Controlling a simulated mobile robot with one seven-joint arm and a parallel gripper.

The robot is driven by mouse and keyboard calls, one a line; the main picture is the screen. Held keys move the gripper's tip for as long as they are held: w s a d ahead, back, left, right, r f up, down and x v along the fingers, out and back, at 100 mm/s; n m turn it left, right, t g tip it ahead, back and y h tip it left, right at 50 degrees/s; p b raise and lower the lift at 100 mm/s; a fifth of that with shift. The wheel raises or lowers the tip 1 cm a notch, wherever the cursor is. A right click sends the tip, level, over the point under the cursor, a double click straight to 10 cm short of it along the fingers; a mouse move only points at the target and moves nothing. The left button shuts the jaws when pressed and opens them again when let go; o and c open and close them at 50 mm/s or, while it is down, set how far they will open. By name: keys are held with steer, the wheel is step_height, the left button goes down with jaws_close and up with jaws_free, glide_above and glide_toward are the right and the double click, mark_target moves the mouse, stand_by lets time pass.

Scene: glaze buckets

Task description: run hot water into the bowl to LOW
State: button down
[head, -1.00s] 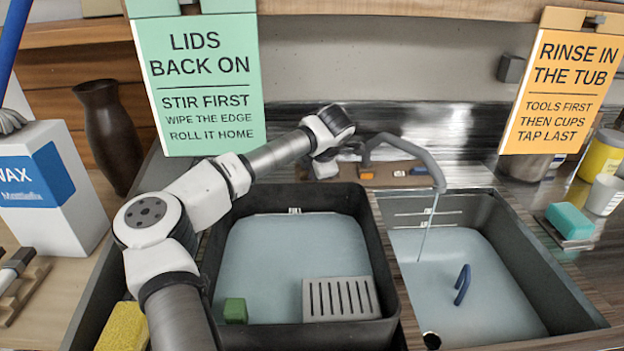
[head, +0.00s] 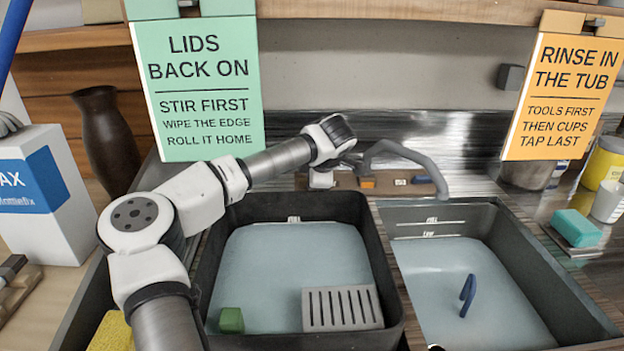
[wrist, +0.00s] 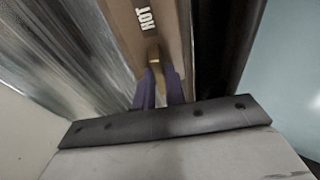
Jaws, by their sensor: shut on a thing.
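The bowl is the grey right-hand basin (head: 505,262), holding pale blue water with a dark blue handle-like thing standing out of it. Its back wall has two pale marks; their lettering is too small to read. The water's back edge lies close to the lower mark. The grey tap spout (head: 405,152) ends over the basin's back edge, with no stream showing. My gripper (head: 322,178) is at the tap ledge, left of the spout. In the wrist view my gripper (wrist: 158,82) is shut on the brass hot tap handle (wrist: 153,52), beside the word HOT.
A black tub (head: 212,265) of water stands left of the basin, holding a green block (head: 231,320) and a slotted grey plate (head: 343,308). A teal sponge (head: 575,228) lies at the right. Hanging signs (head: 196,85) flank the back wall.

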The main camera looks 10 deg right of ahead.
steer(key=c, duration=1.5)
jaws_free()
steer(key=shift+o, duration=0.2)
steer(key=shift+r, duration=0.15)
steer(key=b+v, duration=0.2)
steer(key=v, duration=1.1)
steer(key=shift+s+r+b, duration=0.25)
steer(key=shift+b, duration=0.1)
steer(key=shift+d, duration=0.1)
